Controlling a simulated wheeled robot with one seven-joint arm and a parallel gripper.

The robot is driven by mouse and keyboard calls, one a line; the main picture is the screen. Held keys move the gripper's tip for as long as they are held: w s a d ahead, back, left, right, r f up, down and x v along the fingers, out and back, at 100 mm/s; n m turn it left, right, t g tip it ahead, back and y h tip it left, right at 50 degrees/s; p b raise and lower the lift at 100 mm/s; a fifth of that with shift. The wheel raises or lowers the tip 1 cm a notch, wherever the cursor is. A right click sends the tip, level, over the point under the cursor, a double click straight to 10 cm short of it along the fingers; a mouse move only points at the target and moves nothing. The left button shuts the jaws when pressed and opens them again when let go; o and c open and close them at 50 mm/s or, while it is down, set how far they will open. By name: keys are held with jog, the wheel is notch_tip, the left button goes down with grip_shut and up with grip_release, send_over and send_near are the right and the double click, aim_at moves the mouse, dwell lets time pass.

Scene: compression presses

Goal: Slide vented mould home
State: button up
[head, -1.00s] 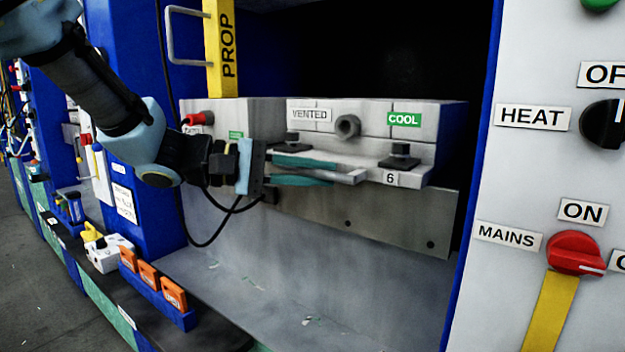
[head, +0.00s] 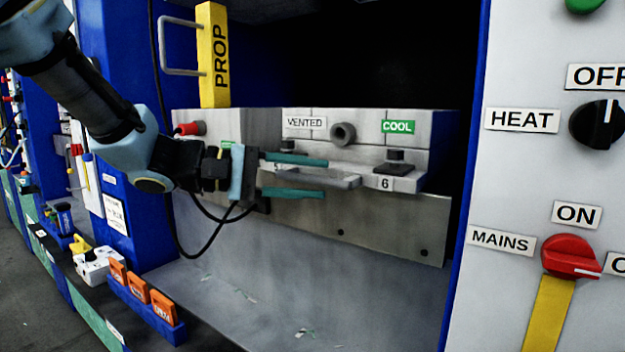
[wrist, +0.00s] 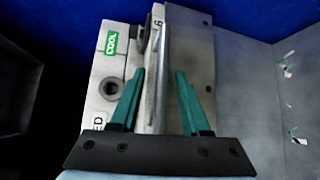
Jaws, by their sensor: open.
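The grey metal mould (head: 360,153) carries a VENTED label (head: 305,123), a green COOL tag (head: 398,127) and a plate marked 6. It rests in the press bay above a bare steel front plate (head: 390,225). In the wrist view, the fingers (wrist: 160,75) lie either side of the handle (wrist: 155,100), with gaps visible. The mould's rear is hidden.
A yellow PROP bar (head: 213,55) with a metal handle stands at the bay's left. The control panel with a red MAINS switch (head: 570,257) is at right. Orange blocks (head: 138,290) sit on the lower left ledge.

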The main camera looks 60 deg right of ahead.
jog(key=b+v, duration=0.2)
jog(key=v, duration=0.8)
jog(key=shift+b, duration=0.3)
jog(key=shift+w, duration=0.1)
jog(key=w+a+f+n+t+y, duration=0.4)
jog(key=w+a+f, duration=0.3)
jog(key=a+f, duration=0.5)
jog(key=w+a+f+n+t+y, duration=0.25)
jog(key=w+a+f+t, duration=0.35)
jog(key=a+f, duration=0.65)
jog(key=w+a+t+y, duration=0.1)
jog(key=a+y, duration=0.1)
jog(key=a, duration=0.7)
jog(key=w+a+f+t+y, duration=0.1)
jog(key=w+a+t+y, duration=0.1)
jog(key=a, duration=0.7)
jog(key=shift+w+a+f+y+p, duration=0.25)
jog(key=shift+f+y+p, duration=0.05)
jog(key=shift+y+p, duration=0.15)
